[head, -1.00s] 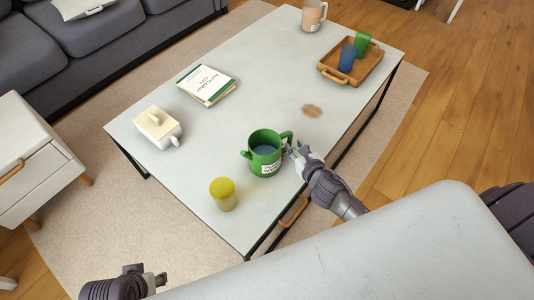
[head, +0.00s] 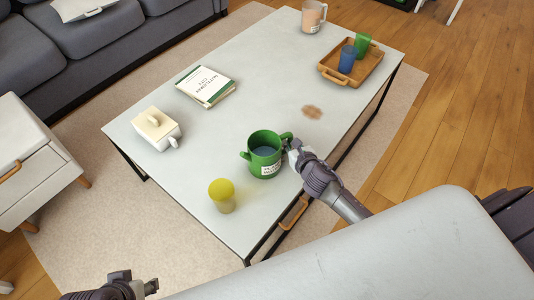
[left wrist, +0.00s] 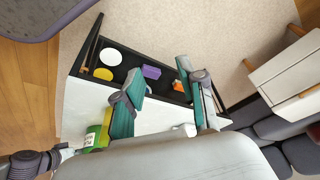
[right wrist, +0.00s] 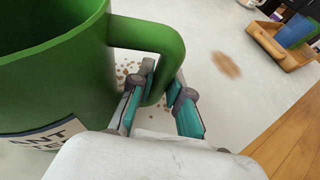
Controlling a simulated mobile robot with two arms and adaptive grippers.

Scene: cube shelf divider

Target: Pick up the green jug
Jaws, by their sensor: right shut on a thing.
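The green jug (head: 265,157) stands upright on the grey-white table, with a white label and something bluish inside. Its handle is on the right side. My right gripper (head: 292,148) is at that handle, shut on it. In the right wrist view the fingers (right wrist: 158,90) lie on either side of the lower handle, with the green jug (right wrist: 55,75) filling the left. My left gripper (head: 150,286) is low at the left, away from the table top. In the left wrist view its fingers (left wrist: 160,82) are wide apart and empty. The green jug (left wrist: 91,137) shows there partly.
An open drawer (left wrist: 120,62) holds several small items.

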